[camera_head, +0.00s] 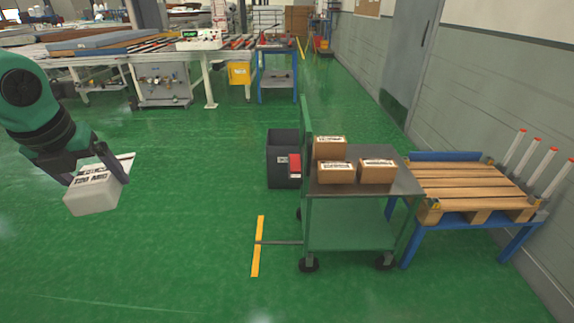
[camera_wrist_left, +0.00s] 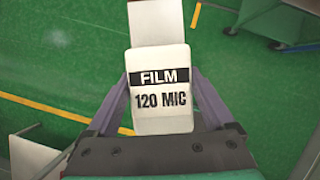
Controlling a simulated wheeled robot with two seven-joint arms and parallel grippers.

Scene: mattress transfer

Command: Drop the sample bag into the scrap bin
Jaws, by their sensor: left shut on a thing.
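The sample bag (camera_head: 92,198) is a whitish packet with black print at the left of the head view. My left gripper (camera_head: 98,177) is shut on it and holds it up in the air over the green floor. In the left wrist view the bag (camera_wrist_left: 160,112) reads "FILM 120 MIC" and sits between the two grey fingers. The scrap bin (camera_head: 279,178) looks to be the dark grey bin beside the green cart, well to the right of the bag. My right gripper is out of view.
A green cart (camera_head: 350,234) carries several cardboard boxes (camera_head: 336,173). A wooden pallet (camera_head: 462,182) lies on a blue stand at the right. A roller table (camera_head: 150,50) stands at the back. Open green floor lies between my left gripper and the bin.

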